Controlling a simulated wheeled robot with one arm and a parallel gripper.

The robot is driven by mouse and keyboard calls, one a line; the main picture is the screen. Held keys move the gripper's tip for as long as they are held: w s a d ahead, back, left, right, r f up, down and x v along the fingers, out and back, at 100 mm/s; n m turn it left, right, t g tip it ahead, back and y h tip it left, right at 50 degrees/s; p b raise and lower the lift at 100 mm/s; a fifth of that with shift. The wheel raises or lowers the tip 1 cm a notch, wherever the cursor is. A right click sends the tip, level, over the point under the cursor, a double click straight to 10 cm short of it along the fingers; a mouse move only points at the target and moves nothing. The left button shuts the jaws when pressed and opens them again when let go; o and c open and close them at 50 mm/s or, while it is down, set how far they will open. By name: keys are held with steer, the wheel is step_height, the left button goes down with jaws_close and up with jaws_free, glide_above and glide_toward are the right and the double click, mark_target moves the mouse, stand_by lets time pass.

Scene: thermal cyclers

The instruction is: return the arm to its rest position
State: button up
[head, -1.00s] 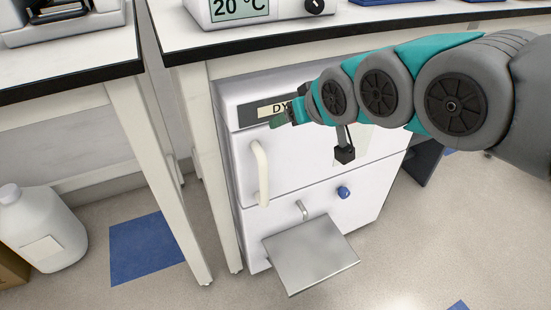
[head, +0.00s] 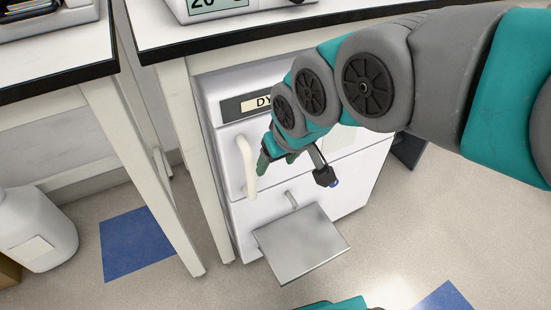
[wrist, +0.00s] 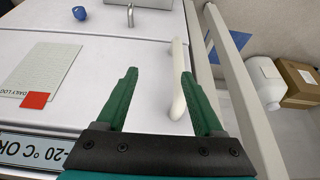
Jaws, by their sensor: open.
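My gripper (head: 277,160) is in front of the white under-bench freezer (head: 335,175), close to its upper door. In the wrist view my gripper (wrist: 158,90) is open, with two green fingers spread apart and nothing held. The freezer's pale vertical handle (wrist: 177,80) shows between the fingers, nearer the right one. Whether a finger touches the handle, I cannot tell. In the head view the handle (head: 245,165) is just left of my fingers. My arm reaches in from the right.
A grey metal plate (head: 302,245) juts out low before the freezer. White benches with black edges (head: 240,38) stand above and left, their legs (head: 140,175) beside the freezer. A white jug (head: 35,230) stands on the floor at left. The floor at right is open.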

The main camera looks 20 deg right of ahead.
steer(key=s+d+f+m+g, duration=0.1)
steer(key=s+f+g, duration=0.2)
steer(key=s, duration=0.6)
steer(key=s+d+f+m+g+h, duration=0.1)
steer(key=s+d+f+g, duration=0.1)
steer(key=s, duration=0.6)
steer(key=shift+s+d+f+m+g, duration=0.25)
steer(key=shift+s+f+m+g, duration=0.15)
steer(key=shift+f+g, duration=0.4)
